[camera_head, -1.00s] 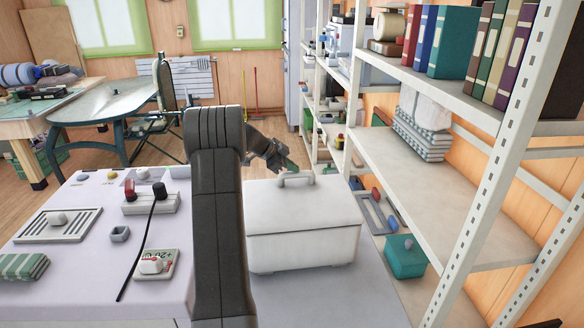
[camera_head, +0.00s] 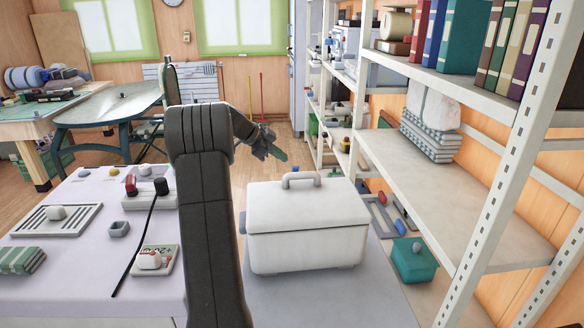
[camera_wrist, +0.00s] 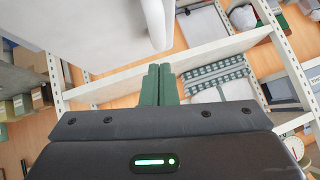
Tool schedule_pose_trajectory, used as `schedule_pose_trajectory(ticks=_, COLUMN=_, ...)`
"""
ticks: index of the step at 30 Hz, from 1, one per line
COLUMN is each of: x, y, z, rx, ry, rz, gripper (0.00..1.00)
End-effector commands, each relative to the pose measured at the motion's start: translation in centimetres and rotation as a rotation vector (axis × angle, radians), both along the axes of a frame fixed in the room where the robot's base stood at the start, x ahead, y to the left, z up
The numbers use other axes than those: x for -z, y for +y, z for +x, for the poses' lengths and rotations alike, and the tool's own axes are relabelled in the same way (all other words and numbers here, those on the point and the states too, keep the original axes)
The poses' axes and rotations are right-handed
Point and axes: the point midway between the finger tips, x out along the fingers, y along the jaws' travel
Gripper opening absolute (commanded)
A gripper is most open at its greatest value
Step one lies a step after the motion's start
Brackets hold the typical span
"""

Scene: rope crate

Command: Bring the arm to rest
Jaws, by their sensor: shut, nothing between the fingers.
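My gripper (camera_head: 279,154) is raised beyond the white lidded crate (camera_head: 305,228), above and behind its left back edge in the head view. In the wrist view, my gripper's green fingers (camera_wrist: 159,84) are together with nothing between them. The crate's lid is on, with its handle (camera_head: 300,178) on top. A pale rounded handle (camera_wrist: 156,22) shows close to the fingers in the wrist view; I cannot tell whether they touch it, though a gap seems to show. My dark arm hides part of the table left of the crate.
A metal shelf unit (camera_head: 440,170) with books and folded cloths stands close on the right. A teal box (camera_head: 414,262) is beside the crate. The white worktop (camera_head: 75,235) at left holds a vent plate, a power strip with cable and a striped cloth. Open floor lies behind.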

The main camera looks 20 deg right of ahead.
Motion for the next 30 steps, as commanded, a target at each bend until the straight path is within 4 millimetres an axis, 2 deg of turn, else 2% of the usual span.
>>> schedule_pose_trajectory(ticks=3, x=-1.6, y=1.9, z=0.0, rx=-0.001, ry=-0.004, rz=0.0, gripper=0.0)
schedule_pose_trajectory(ticks=6, x=-2.7, y=3.0, z=-0.1, rx=0.0, ry=-0.002, rz=0.001, gripper=0.0)
schedule_pose_trajectory(ticks=12, x=-3.8, y=4.2, z=-0.2, rx=0.0, ry=-0.001, rz=0.001, gripper=0.0)
schedule_pose_trajectory(ticks=23, x=-4.0, y=4.2, z=-0.2, rx=0.001, ry=0.0, rz=0.0, gripper=0.0)
schedule_pose_trajectory(ticks=30, x=-2.6, y=2.6, z=-0.2, rx=0.004, ry=0.003, rz=0.001, gripper=0.0)
